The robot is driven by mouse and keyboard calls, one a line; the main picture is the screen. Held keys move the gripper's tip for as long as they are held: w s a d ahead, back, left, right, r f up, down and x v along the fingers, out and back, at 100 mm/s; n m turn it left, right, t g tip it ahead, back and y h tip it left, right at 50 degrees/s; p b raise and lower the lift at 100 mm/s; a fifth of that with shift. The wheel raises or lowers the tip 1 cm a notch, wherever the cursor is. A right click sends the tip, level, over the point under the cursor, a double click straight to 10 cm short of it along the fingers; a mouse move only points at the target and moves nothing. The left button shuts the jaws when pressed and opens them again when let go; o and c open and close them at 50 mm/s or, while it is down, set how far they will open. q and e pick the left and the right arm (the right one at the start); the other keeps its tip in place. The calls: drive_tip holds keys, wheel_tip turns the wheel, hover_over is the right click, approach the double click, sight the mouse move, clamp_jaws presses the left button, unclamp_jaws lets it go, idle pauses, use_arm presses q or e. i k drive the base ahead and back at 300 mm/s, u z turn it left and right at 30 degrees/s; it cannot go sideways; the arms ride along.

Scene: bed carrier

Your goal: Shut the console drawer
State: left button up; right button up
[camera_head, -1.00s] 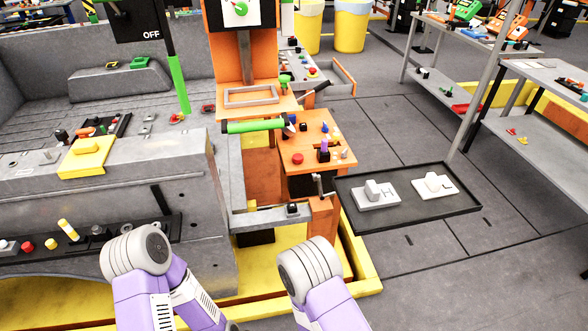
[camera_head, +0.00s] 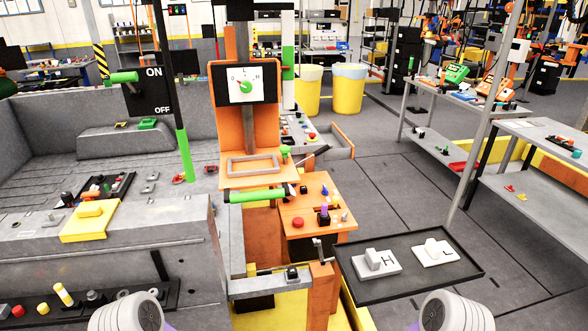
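The orange console (camera_head: 244,120) stands in the middle, with a dial screen (camera_head: 245,84) on its upright back. Just behind and right of it, a grey drawer-like tray with an orange front (camera_head: 343,140) sticks out to the right and looks open. I cannot tell for sure that it is the console drawer. A lower orange panel (camera_head: 318,227) with knobs and buttons juts out at the console's front. Neither of my grippers is in view; only rounded, pale parts of my arms show at the bottom edge.
A black tray (camera_head: 375,292) with two blocks marked H and L juts out at the front right. A green-handled lever (camera_head: 257,196) crosses the console's front. A grey machine bed fills the left. Grey tables stand at right; the floor (camera_head: 400,200) between is clear.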

sight(327, 140)
drive_tip(key=z, duration=0.7)
drive_tip(key=k, duration=1.05)
drive_tip(key=z, duration=1.3)
drive_tip(key=i, duration=2.05)
drive_tip(key=u, duration=0.7)
drive_tip(key=i, duration=2.3)
drive_tip(key=u, duration=1.55)
drive_tip(key=i, duration=2.25)
drive_tip(key=u, duration=0.7)
